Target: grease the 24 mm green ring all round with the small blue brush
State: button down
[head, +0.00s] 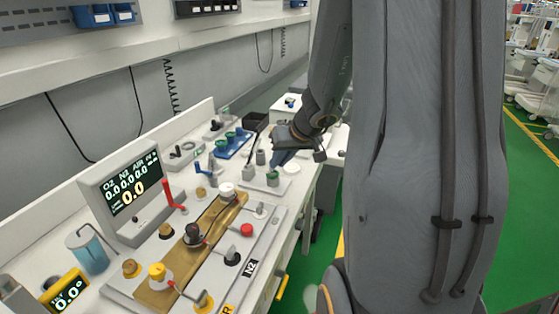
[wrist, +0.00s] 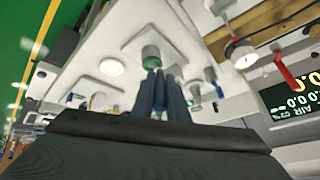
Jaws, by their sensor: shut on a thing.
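A green ring (head: 272,175) sits round a grey post on a small pale plate at the right end of the bench. It also shows in the wrist view (wrist: 151,52), just beyond my fingertips. My gripper (head: 284,147) is above and close to it, pointing down at the post. In the wrist view my gripper (wrist: 165,85) is shut on a slim blue thing, apparently the small blue brush (wrist: 159,92). Its tip is beside the green ring; I cannot tell whether they touch. The bristles are not clear.
A blue tray (head: 246,147) with other green-topped parts stands behind to the left. A white round dish (head: 292,168) lies right of the post. The display monitor (head: 124,198) and brass manifold (head: 208,238) occupy the near bench. The bench's front edge is close.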

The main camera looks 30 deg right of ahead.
jog(key=shift+f+b, duration=0.7)
jog(key=shift+b, duration=0.55)
dwell(2.8)
jog(key=shift+r+p, duration=2.55)
jog(key=shift+r, duration=1)
jog(key=shift+f, duration=0.1)
jog(key=f+b, duration=0.1)
jog(key=b, duration=0.1)
jog(key=d+f+b, duration=0.1)
jog(key=f+b, duration=0.3)
jog(key=b, duration=0.1)
jog(key=shift+s+d+f, duration=0.15)
jog(key=shift+s+d, duration=0.05)
jog(key=shift+s, duration=0.1)
jog(key=shift+f, duration=0.2)
